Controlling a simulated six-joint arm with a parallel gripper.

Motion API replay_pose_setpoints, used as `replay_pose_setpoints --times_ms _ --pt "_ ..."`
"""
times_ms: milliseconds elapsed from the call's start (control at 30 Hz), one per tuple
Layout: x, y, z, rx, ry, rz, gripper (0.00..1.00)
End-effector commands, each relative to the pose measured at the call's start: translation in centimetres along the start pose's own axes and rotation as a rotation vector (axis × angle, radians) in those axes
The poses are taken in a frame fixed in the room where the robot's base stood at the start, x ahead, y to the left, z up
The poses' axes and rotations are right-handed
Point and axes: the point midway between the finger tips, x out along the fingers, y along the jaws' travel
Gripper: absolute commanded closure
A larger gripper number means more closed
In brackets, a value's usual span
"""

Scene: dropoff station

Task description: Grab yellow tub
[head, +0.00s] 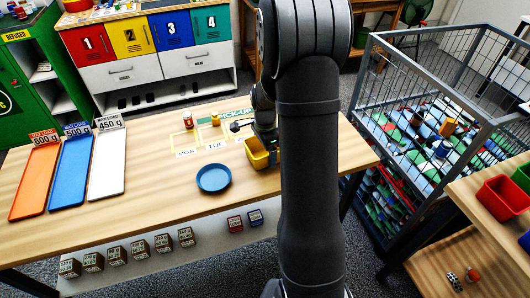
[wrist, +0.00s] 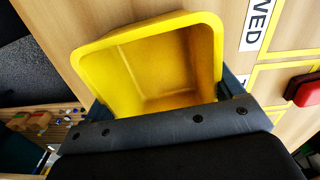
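The yellow tub (head: 256,155) is at the wooden table, just right of the blue plate, partly hidden by my arm in the head view. In the wrist view the tub (wrist: 170,70) is empty, with its open mouth facing the camera. My gripper (wrist: 165,105) is right at the tub, with a dark finger showing at each side of it. The fingers are spread about as wide as the tub. I cannot tell whether they press on its walls. In the head view my gripper (head: 265,132) is small and mostly behind my arm.
A blue round plate (head: 213,178) lies left of the tub. Orange (head: 35,180), blue (head: 72,175) and white (head: 107,170) trays stand at the table's left. A red jar (head: 188,121) is behind. A wire cage (head: 440,120) stands right.

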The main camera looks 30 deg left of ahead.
Motion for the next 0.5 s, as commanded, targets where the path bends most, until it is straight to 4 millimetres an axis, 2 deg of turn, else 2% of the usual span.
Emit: replay_pose_setpoints --times_ms 333,500 --pt "-0.1 0.0 0.0 0.000 0.000 -0.001 0.37" --pt "-1.2 0.0 0.0 0.000 0.000 -0.001 0.37"
